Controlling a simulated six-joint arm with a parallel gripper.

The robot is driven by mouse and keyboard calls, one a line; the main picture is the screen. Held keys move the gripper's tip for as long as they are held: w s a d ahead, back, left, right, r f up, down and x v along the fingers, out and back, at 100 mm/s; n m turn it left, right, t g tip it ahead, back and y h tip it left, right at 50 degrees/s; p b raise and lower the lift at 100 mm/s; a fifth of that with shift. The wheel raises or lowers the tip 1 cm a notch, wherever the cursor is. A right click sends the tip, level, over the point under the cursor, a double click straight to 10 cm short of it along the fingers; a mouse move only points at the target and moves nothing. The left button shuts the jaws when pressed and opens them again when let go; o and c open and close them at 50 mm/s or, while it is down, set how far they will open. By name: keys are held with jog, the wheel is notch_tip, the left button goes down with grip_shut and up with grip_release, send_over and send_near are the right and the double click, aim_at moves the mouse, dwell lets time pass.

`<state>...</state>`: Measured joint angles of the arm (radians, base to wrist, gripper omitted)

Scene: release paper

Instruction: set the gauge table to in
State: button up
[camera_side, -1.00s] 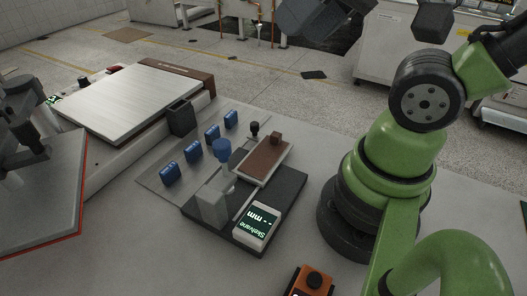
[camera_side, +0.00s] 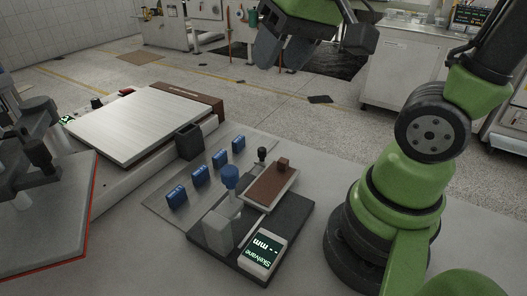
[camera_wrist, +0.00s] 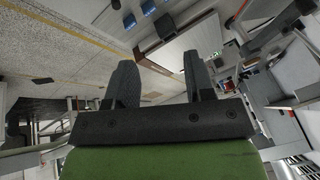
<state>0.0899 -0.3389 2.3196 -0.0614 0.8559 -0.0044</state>
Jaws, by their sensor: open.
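The gauge (camera_side: 222,233) stands on a dark base in the side view, with a blue knob (camera_side: 230,176) on its post. Its display (camera_side: 262,250) reads "Skelvane" and "-- mm". The brown-topped gauge table (camera_side: 270,187) sits on the far part of the base and carries a small brown knob (camera_side: 283,164). A small black knob (camera_side: 262,153) stands just beyond the table. My gripper (camera_side: 283,52) is open and empty, high above and beyond the gauge. Its two dark fingers show in the wrist view (camera_wrist: 160,66), with nothing between them.
Several blue blocks (camera_side: 199,176) stand in a row left of the gauge. Behind them are a dark open box (camera_side: 189,141) and a broad metal plate (camera_side: 140,125). A red-edged grey slab (camera_side: 45,225) lies at left.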

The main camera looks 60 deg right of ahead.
jog(key=w+d+f+g, duration=0.3)
jog(key=w+d+f, duration=0.2)
jog(key=w+f, duration=0.15)
jog(key=g+h, duration=0.1)
jog(key=g, duration=0.1)
send_over(262, 149)
jog(key=shift+m, duration=0.4)
notch_tip(262, 149, down, 9)
jog(key=shift+f, duration=0.15)
notch_tip(262, 149, down, 9)
jog(key=shift+f, duration=0.1)
